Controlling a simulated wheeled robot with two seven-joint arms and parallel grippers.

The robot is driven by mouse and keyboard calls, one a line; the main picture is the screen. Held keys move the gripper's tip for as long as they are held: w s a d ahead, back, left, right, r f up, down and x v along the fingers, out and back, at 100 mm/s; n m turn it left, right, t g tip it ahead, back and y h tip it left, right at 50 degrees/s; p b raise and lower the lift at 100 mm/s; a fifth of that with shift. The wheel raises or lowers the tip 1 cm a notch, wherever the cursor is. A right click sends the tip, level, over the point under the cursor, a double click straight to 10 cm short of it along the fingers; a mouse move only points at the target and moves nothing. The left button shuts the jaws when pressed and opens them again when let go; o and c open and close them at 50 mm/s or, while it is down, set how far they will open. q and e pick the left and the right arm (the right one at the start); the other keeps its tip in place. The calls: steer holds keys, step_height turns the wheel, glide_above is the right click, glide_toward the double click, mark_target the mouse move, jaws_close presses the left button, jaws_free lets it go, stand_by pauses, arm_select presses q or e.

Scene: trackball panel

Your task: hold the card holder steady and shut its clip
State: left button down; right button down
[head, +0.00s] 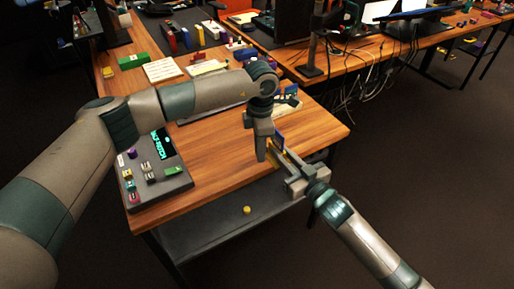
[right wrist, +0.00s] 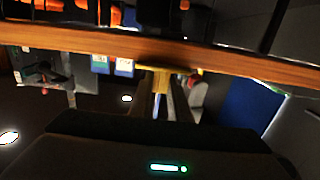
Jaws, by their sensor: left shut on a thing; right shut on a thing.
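The card holder shows as a small blue piece (head: 279,139) with a yellow part (head: 272,155) at the table's right front edge, mostly hidden by my grippers. My left gripper (head: 262,156) points down from above and is shut on the holder. My right gripper (head: 277,155) reaches in from the lower right and is shut on the yellow part, which shows between its fingers in the right wrist view (right wrist: 160,79). A blue strip (right wrist: 158,103) lies between the fingers there. I cannot tell whether the clip is open or closed.
A dark panel (head: 178,192) with buttons and a display sits on the table's left front. The wooden table (head: 225,165) is bare between panel and holder. A yellow ball (head: 247,210) lies on the lower shelf (head: 215,232). More objects stand behind my left arm.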

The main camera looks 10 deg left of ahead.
arm_select(q)
steer(key=n, duration=0.1)
steer(key=d+n, duration=0.1)
steer(key=n, duration=0.1)
steer(key=d+n, duration=0.1)
steer(key=n, duration=0.1)
steer(key=shift+s, duration=0.1)
stand_by(0.3)
steer(key=c, duration=1.7)
jaws_free()
steer(key=shift+o, duration=0.2)
steer(key=shift+r, duration=0.1)
step_height(320, 180, up, 12)
